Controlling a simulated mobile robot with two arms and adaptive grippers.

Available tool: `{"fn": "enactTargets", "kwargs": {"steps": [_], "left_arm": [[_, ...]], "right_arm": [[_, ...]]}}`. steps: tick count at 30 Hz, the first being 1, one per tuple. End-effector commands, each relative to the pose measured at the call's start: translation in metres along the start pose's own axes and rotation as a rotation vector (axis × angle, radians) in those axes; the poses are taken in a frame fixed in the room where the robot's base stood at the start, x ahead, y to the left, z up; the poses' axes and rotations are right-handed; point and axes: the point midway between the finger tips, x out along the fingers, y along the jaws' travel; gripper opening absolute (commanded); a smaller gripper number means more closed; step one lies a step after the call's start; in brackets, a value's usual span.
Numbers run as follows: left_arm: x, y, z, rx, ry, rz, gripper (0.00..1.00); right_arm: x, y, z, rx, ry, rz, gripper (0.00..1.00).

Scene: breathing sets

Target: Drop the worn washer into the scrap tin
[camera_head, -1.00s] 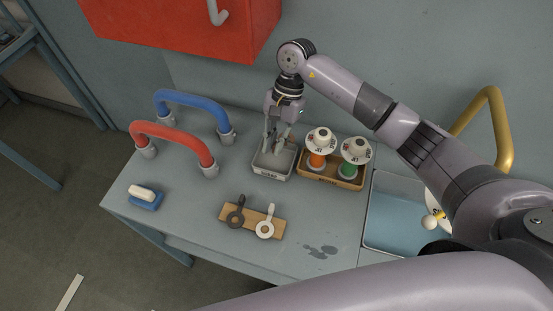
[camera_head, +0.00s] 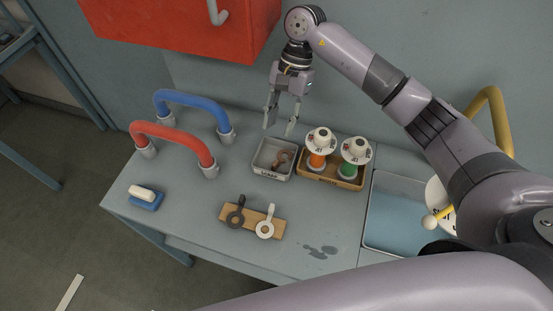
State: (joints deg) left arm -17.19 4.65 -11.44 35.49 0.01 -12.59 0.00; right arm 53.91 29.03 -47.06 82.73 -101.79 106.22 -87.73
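The scrap tin (camera_head: 258,158) is a small grey open box with a label on its front, standing on the grey bench. A brown, ring-ended piece that looks like the worn washer (camera_head: 283,159) lies inside it, towards the right wall. My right gripper (camera_head: 278,129) is open and empty, its fingers pointing down above the tin's back edge, clear of the washer. My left gripper is not in view.
A wooden tray (camera_head: 330,181) with orange and green valve-like parts stands right of the tin. A wooden board (camera_head: 252,222) with a dark and a white ring-ended piece lies in front. Red (camera_head: 170,133) and blue (camera_head: 194,98) hoses arch at left.

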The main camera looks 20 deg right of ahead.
Motion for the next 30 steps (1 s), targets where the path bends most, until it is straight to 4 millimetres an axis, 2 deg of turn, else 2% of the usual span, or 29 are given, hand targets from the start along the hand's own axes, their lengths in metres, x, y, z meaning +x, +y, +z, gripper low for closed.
{"fn": "enactTargets", "kwargs": {"steps": [3, 10, 30], "left_arm": [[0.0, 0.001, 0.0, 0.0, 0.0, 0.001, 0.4], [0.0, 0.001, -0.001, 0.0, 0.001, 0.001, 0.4], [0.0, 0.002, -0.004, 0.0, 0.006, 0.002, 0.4]], "right_arm": [[-0.025, -0.001, 0.0, -0.001, 0.002, -0.002, 0.33], [-0.051, 0.0, 0.0, 0.0, 0.001, 0.0, 0.33], [-0.054, 0.0, 0.0, -0.001, -0.001, 0.002, 0.33]]}}
